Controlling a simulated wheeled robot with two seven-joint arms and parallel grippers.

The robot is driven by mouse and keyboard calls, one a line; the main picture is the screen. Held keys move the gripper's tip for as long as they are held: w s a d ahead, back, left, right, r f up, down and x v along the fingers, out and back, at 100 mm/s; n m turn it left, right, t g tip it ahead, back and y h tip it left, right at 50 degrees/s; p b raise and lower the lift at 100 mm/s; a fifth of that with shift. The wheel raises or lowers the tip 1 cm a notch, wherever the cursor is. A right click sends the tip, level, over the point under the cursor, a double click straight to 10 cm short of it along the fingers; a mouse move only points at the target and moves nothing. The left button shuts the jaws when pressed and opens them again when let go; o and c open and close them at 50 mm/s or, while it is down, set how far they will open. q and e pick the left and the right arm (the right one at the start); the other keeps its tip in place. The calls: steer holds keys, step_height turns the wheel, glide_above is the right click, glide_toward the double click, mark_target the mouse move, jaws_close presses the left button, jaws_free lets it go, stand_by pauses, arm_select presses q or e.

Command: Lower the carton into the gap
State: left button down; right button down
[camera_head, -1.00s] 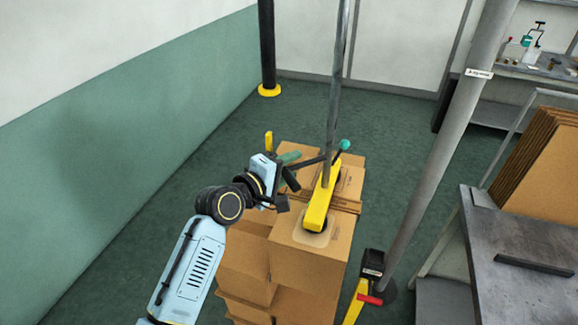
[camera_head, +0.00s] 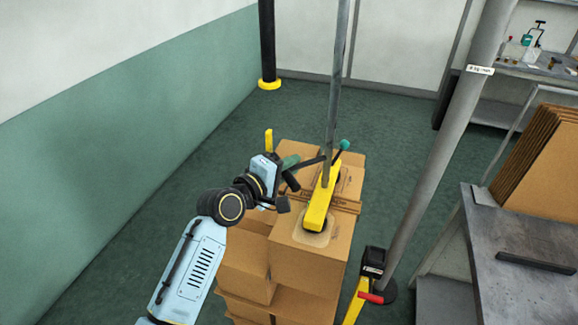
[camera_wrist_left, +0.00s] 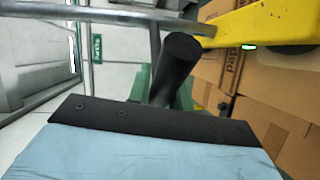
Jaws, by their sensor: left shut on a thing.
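A yellow lifter bar (camera_head: 321,203) hangs from a grey vertical tube (camera_head: 336,90). Its near end rests on the top of a brown carton (camera_head: 312,262). The carton is on the right side of the carton stack and looks level. My left gripper (camera_head: 287,178) is beside the bar, shut on the lifter's handle (camera_head: 291,161), which has a green grip. The black end of the handle also shows in the wrist view (camera_wrist_left: 176,67). The gap and the carton's underside are hidden from this angle. My right gripper is not in view.
More cartons (camera_head: 297,150) stand close behind and to the left. A grey post (camera_head: 440,160) and a yellow stand with a black box (camera_head: 373,263) are close on the right. A metal bench (camera_head: 520,240) holds flat cardboard. Green floor is free on the left.

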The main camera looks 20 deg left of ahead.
arm_select(q)
step_height(320, 180, down, 8)
steer(key=b, duration=0.3)
steer(key=c, duration=1.3)
jaws_free()
steer(key=shift+r, duration=0.15)
steer(key=v, duration=1.3)
steer(key=shift+s+a+r, duration=0.15)
steer(key=shift+r, duration=0.05)
